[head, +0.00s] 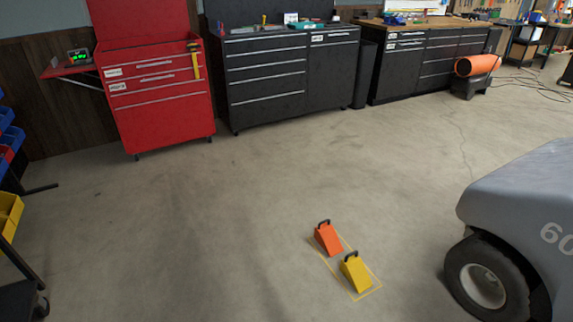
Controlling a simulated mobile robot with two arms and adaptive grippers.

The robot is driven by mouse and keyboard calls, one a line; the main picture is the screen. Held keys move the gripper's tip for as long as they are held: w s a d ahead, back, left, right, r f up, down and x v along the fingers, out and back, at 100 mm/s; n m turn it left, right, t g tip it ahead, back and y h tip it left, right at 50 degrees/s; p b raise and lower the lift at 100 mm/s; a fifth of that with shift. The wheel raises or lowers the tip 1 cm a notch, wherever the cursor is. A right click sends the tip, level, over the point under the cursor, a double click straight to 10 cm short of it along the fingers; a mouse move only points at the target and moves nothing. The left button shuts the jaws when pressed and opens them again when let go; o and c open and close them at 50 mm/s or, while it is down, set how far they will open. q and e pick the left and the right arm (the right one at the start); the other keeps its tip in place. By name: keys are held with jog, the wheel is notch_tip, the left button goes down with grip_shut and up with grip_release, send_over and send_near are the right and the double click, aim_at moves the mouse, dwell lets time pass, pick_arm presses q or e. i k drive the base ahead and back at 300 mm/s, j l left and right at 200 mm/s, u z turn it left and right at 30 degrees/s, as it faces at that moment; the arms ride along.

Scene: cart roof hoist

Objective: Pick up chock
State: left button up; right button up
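Two wedge-shaped chocks with dark handles stand on the concrete floor in the head view. The orange chock (328,239) is the farther one. The yellow chock (356,274) is nearer and a little to the right. Both sit at a thin yellow outline (376,289) marked on the floor. They look close together; I cannot tell whether they touch. Neither of my grippers shows in the head view.
A grey cart (525,205) with a black wheel (487,284) stands at the right. A red tool cabinet (160,100) and dark cabinets (268,75) line the back. A rack with yellow bins (8,215) is at the left edge. The floor between is clear.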

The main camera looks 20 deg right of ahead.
aim_at(325, 235)
jog(key=i+l, duration=0.1)
jog(key=i, duration=1.8)
jog(key=i+j+z, duration=0.1)
jog(key=i+z, duration=0.35)
jog(key=i+j+z, duration=0.25)
jog(key=i+z, duration=0.25)
jog(key=k, duration=0.05)
